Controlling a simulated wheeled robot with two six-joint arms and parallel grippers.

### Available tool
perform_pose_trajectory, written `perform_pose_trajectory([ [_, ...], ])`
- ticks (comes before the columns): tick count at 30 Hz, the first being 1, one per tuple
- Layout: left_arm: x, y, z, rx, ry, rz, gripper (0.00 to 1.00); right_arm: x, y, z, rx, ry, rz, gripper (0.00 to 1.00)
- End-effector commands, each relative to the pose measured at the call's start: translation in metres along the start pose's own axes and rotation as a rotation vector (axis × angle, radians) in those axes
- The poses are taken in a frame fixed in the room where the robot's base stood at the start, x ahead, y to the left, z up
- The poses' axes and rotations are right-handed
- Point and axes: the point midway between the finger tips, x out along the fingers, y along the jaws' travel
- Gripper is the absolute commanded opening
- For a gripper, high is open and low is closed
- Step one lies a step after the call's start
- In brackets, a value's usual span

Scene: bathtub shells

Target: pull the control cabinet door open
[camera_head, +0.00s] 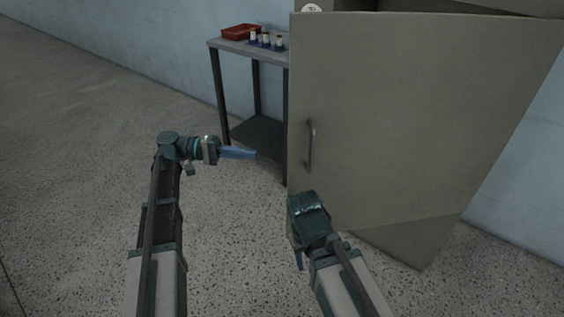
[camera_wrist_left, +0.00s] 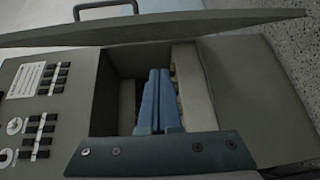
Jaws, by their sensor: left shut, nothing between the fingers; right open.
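The control cabinet door (camera_head: 400,120) is a grey-beige panel with a vertical bar handle (camera_head: 311,145) near its left edge. It stands ajar. The left wrist view shows the door (camera_wrist_left: 230,24) edge-on, its handle (camera_wrist_left: 106,9), and a gap between door and cabinet body (camera_wrist_left: 82,68). My left gripper (camera_head: 254,154) is shut and empty, left of the handle and apart from it in the head view. Its blue fingers (camera_wrist_left: 158,97) are pressed together in the wrist view, in front of the cabinet opening. My right gripper (camera_head: 299,260) is open, below the door's lower left, fingers mostly hidden.
A small table (camera_head: 223,44) stands against the wall left of the cabinet, with a red tray (camera_head: 241,32) and several small bottles (camera_head: 266,39). Switches and a label (camera_wrist_left: 27,79) show on a panel in the wrist view. The speckled floor (camera_head: 90,130) at left is clear.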

Motion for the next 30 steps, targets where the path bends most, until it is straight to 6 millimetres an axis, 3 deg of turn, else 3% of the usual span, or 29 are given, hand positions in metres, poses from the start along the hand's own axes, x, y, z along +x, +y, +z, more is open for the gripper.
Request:
perform_pose_trajectory([
  [5, -0.009, 0.013, -0.003, 0.021, -0.007, 0.061, 0.0, 0.0, 0.0, 0.0, 0.0, 0.0, 0.0, 0.5],
  [11, -0.001, 0.013, -0.002, 0.022, -0.008, 0.061, 0.0, 0.0, 0.0, 0.0, 0.0, 0.0, 0.0, 0.5],
  [26, 0.092, 0.019, -0.001, 0.021, -0.009, 0.06, 0.0, 0.0, 0.0, 0.0, 0.0, 0.0, 0.0, 0.5],
  [30, 0.097, 0.018, 0.021, 0.021, -0.007, 0.06, 0.0, 0.0, 0.0, 0.0, 0.0, 0.0, 0.0, 0.5],
])
